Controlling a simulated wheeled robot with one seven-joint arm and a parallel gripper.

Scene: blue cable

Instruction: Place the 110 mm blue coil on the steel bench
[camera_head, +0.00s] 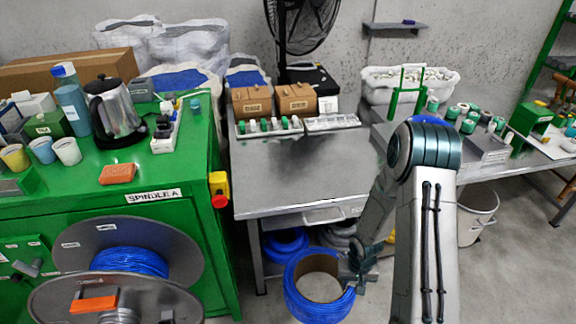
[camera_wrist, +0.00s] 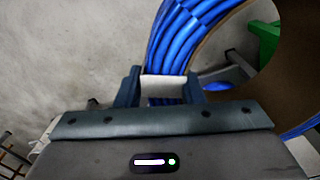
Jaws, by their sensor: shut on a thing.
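The blue coil (camera_head: 305,303), wound around a brown core, hangs in front of the steel bench (camera_head: 300,190), below the level of its top. My gripper (camera_head: 357,278) is at the coil's right side, shut on it. In the wrist view, the fingers of my gripper (camera_wrist: 165,90) straddle the blue windings of the coil (camera_wrist: 185,35), with the brown core beside them. The front middle of the bench top is bare. Whether the coil touches the floor is not clear, since its lower edge meets the picture's bottom.
A green cabinet (camera_head: 150,215) with a spool of blue cable (camera_head: 130,262) stands at left. Two brown boxes (camera_head: 252,102), a white bin (camera_head: 440,82) and a fan (camera_head: 302,25) line the bench's back. Another blue coil (camera_head: 285,244) lies under the bench. A grey bucket (camera_head: 478,218) stands at right.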

